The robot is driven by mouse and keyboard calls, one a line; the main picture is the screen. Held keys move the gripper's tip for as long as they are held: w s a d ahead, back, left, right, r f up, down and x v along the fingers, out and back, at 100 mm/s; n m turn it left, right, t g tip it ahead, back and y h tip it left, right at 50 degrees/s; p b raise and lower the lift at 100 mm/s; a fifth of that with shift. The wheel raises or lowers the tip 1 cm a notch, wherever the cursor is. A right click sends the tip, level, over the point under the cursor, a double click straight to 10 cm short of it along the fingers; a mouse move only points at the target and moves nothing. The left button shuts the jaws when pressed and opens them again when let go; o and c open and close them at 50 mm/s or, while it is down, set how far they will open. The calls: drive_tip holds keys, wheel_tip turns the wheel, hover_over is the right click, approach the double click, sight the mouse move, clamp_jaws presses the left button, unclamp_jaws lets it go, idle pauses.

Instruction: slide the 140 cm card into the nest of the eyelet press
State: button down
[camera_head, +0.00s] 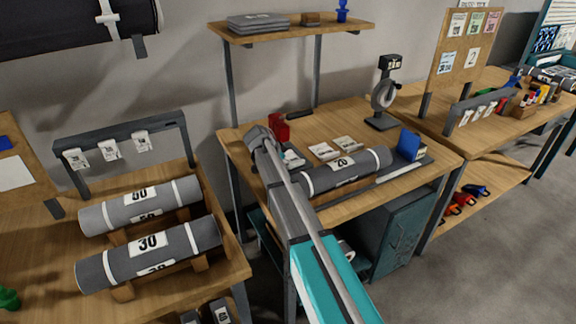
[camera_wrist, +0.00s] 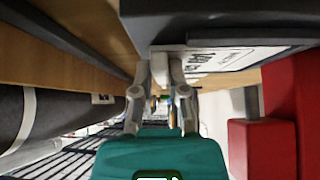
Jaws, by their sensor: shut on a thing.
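The red eyelet press (camera_head: 279,127) stands at the back left of the middle table; red blocks (camera_wrist: 262,146) at the right of the wrist view look like part of it. My gripper (camera_wrist: 167,66) is shut on the edge of a white card (camera_wrist: 218,62) with dark print that looks like 140, seen at an angle. The card lies along a dark grey block in the wrist view; I cannot tell whether it is inside the nest. In the head view my arm hides the fingers and most of the area by the press.
A grey roll marked 20 (camera_head: 345,172) lies across the middle table, with two white cards (camera_head: 323,150) behind it. A blue block (camera_head: 409,145) and a dial scale (camera_head: 383,97) stand to the right.

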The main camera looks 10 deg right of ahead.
drive_tip(key=shift+w, duration=0.3)
drive_tip(key=c, duration=0.6)
unclamp_jaws()
drive_tip(key=shift+r, duration=0.15)
wheel_tip(320, 180, up, 9)
drive_tip(key=p, duration=0.9)
drive_tip(key=shift+r, duration=0.1)
